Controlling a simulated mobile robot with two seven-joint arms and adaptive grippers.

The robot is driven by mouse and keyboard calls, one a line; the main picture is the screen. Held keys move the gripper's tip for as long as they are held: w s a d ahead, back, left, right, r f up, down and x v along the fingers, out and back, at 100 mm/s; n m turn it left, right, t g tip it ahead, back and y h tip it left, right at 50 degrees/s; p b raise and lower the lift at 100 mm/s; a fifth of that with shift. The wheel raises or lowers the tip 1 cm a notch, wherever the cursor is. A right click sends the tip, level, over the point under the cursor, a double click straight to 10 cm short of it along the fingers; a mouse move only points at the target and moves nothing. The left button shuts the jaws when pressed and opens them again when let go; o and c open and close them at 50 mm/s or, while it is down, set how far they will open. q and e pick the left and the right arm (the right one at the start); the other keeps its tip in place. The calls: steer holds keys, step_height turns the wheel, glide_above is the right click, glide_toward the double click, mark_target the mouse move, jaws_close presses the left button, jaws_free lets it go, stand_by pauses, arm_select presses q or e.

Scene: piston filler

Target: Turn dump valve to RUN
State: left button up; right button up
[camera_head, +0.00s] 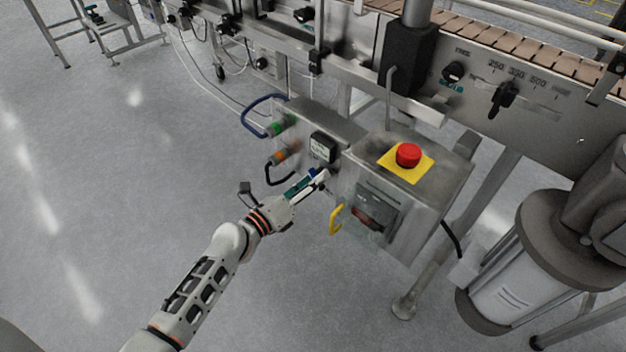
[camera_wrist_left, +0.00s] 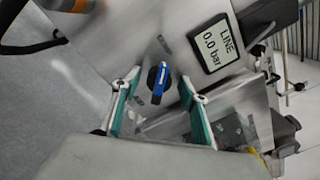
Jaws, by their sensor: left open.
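The dump valve is likely the small blue handle on a dark round base (camera_wrist_left: 158,80) on the metal panel in the left wrist view. A bit of blue (camera_head: 313,172) shows at the panel in the head view, mostly hidden by my gripper. My left gripper (camera_head: 316,181) is at the panel below the gauge. In the left wrist view its two green-padded fingers (camera_wrist_left: 156,98) are open, one on each side of the blue handle. The handle appears between the fingertips, apart from both pads. I cannot read a RUN label. My right gripper is not in view.
A display (camera_wrist_left: 218,43) beside the valve reads "LINE 0.0 bar"; it also shows in the head view (camera_head: 322,148). A control box with a red emergency button (camera_head: 408,155) stands to the right, with a yellow handle (camera_head: 336,220) at its side. Hoses are at the left.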

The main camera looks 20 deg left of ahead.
arm_select(q)
steer(key=c, duration=1.1)
steer(key=shift+o, duration=0.2)
steer(key=shift+f+m, duration=0.1)
steer(key=shift+m, duration=0.2)
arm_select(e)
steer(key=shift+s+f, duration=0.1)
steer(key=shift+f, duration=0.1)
arm_select(q)
steer(key=m+b, duration=0.2)
steer(key=m, duration=0.6)
steer(key=m+b, duration=0.1)
steer(key=m, duration=0.8)
steer(key=shift+s+d+b, duration=0.1)
steer(key=shift+d+b, duration=0.1)
steer(key=shift+b, duration=0.2)
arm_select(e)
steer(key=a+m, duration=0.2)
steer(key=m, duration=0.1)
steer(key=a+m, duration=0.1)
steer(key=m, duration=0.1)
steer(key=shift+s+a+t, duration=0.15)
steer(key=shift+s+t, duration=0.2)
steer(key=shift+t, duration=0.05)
arm_select(q)
steer(key=shift+m, duration=0.3)
